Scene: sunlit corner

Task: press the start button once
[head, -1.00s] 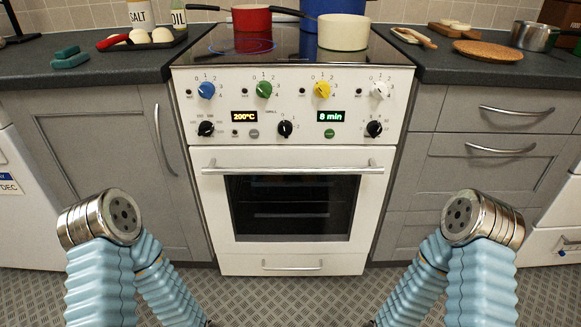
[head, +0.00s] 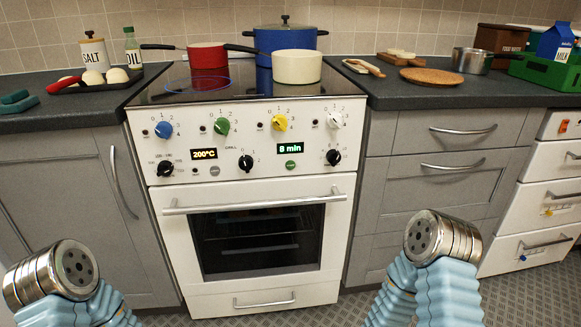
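The white cooker (head: 250,235) stands in the middle of the head view. Its lower control row has a small round green button (head: 290,165) under the green "8 min" display (head: 290,149). Its lettering is too small to read surely. A similar grey button (head: 215,170) sits under the orange "200°C" display (head: 204,154). Black knobs (head: 246,162) stand between and beside the displays. Nothing touches either button. Only metal joints and blue sleeves of my arms show, low at left and right. Neither gripper shows.
Coloured knobs (head: 221,126) line the upper control row. The oven handle (head: 255,203) juts out below the panel. A red pan (head: 207,55), blue pot (head: 285,40) and cream pot (head: 297,66) stand on the hob. The space before the panel is clear.

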